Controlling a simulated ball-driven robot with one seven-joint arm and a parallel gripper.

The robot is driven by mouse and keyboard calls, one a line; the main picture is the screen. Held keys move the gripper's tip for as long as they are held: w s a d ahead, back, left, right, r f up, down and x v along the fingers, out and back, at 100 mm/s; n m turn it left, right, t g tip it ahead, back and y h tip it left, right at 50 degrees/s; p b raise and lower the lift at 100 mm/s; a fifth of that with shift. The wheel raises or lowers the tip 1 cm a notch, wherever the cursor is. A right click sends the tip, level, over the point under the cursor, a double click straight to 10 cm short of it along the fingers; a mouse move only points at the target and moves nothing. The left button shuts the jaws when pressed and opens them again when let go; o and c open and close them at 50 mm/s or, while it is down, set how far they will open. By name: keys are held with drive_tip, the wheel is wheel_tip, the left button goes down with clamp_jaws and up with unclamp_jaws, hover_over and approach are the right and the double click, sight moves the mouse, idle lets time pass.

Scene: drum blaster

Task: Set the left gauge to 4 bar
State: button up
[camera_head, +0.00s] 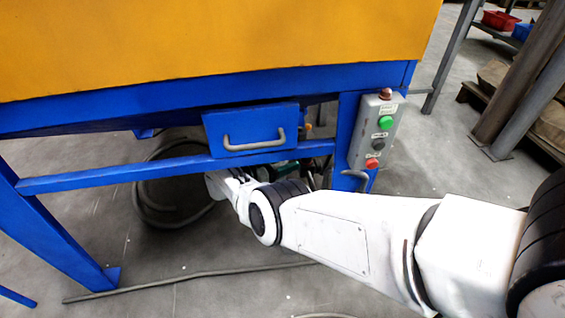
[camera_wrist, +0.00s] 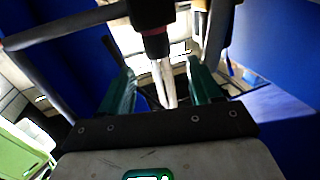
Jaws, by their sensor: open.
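My gripper shows in the wrist view (camera_wrist: 162,78) with two dark green fingers spread apart. A dark cylindrical part with a reddish band (camera_wrist: 153,28) hangs in front of the gap between them, with a pale metal stem below it. I cannot tell whether the fingers touch it. In the head view my white arm reaches under the blue beam, and my gripper is mostly hidden behind it. No gauge face or reading can be made out in either view, so the left gauge is not identifiable.
The orange and blue machine (camera_head: 200,45) stands above my arm. A blue drawer with a grey handle (camera_head: 250,128) and a grey button box (camera_head: 377,135) are close by. A blue crossbeam (camera_head: 100,177) runs beside the arm. A hose (camera_head: 150,215) lies on the floor.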

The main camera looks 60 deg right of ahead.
drive_tip(key=shift+w+a, duration=0.25)
drive_tip(key=shift+a, duration=0.35)
drive_tip(key=shift+r, duration=0.1)
